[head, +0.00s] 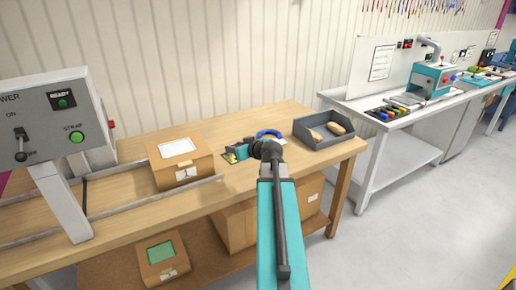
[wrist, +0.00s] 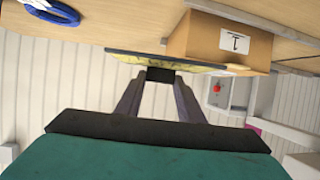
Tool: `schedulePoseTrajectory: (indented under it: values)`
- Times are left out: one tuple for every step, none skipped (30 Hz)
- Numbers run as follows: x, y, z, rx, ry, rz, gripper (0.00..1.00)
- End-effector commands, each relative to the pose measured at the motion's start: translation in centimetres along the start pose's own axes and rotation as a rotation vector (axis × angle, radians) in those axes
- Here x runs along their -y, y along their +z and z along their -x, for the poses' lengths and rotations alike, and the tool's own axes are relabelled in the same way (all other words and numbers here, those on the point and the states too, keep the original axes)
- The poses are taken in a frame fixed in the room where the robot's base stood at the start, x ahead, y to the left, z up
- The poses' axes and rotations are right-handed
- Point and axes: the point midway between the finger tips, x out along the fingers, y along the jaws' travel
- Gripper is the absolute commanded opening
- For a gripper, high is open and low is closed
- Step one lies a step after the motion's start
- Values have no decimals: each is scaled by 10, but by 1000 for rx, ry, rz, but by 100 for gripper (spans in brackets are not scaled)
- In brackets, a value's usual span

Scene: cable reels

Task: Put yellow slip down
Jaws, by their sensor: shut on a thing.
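The yellow slip (wrist: 165,62) shows nearly edge-on in the wrist view as a thin, dark-edged sheet. My gripper (wrist: 161,76) is shut on it at the near edge. In the head view the slip (head: 229,157) is a small yellow and dark patch in front of my gripper (head: 236,152), over the wooden bench (head: 130,212). I cannot tell whether it touches the bench top. A cardboard box (head: 184,172) with a white sheet on top stands left of it. The box (wrist: 205,42) also shows close behind the slip in the wrist view.
A blue cable coil (head: 268,133) lies behind my gripper. A grey tray (head: 324,143) with brown items stands at the bench's right end. A control panel (head: 62,118) and rails are at left. A box with a green sheet (head: 160,253) sits on the lower shelf.

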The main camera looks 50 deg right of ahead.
Motion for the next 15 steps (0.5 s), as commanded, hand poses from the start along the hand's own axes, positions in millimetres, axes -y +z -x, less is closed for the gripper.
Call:
schedulePoseTrajectory:
  values:
    - [17,-5,-5,-1,-7,4,12]
    - [25,-7,-8,0,-9,5,12]
    - [35,-10,-12,1,-12,6,12]
    - [44,-12,-15,1,-14,7,12]
    - [51,-15,-17,1,-15,9,12]
    - [62,-18,-20,1,-18,10,12]
    - [70,-20,-22,2,-20,11,12]
    - [78,-23,-25,2,-23,12,12]
    - [89,-26,-27,2,-24,13,12]
    - [97,-28,-29,1,-27,15,12]
    - [105,-30,-31,2,-29,15,12]
    - [116,-34,-34,2,-33,17,12]
    - [124,-36,-35,2,-35,19,12]
    - [133,-38,-37,2,-38,19,12]
    - [144,-41,-39,2,-40,22,12]
